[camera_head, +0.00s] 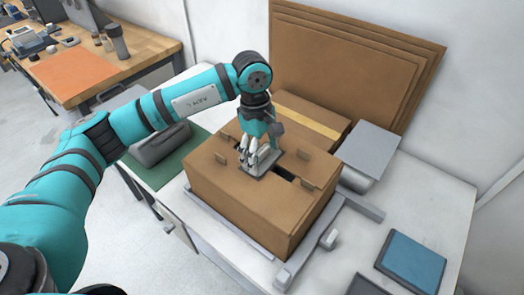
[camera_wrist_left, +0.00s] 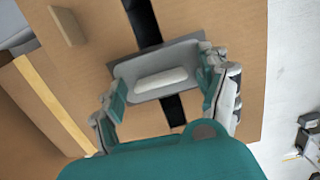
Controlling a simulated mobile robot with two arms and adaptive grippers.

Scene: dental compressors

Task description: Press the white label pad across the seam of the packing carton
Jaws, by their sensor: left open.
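The packing carton (camera_head: 235,205) stands on the white table, with a dark seam (camera_head: 284,174) along its top. In the left wrist view the seam (camera_wrist_left: 143,22) runs under a grey plate (camera_wrist_left: 186,50). The white label pad (camera_wrist_left: 161,83) lies on the middle of this plate, across the line of the seam. My left gripper (camera_head: 260,161) is over the carton top, pointing down. Its two fingers stand open at either side of the plate; whether they touch it I cannot tell. The fingers largely hide the pad in the head view. My right gripper is not in view.
Small cardboard tabs (camera_head: 306,183) stick up from the carton top. A taped carton (camera_head: 308,117) and tall cardboard sheets (camera_head: 350,60) stand behind. A grey box (camera_head: 369,150) and a blue tray (camera_head: 412,262) are at the right. Bare table lies between them.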

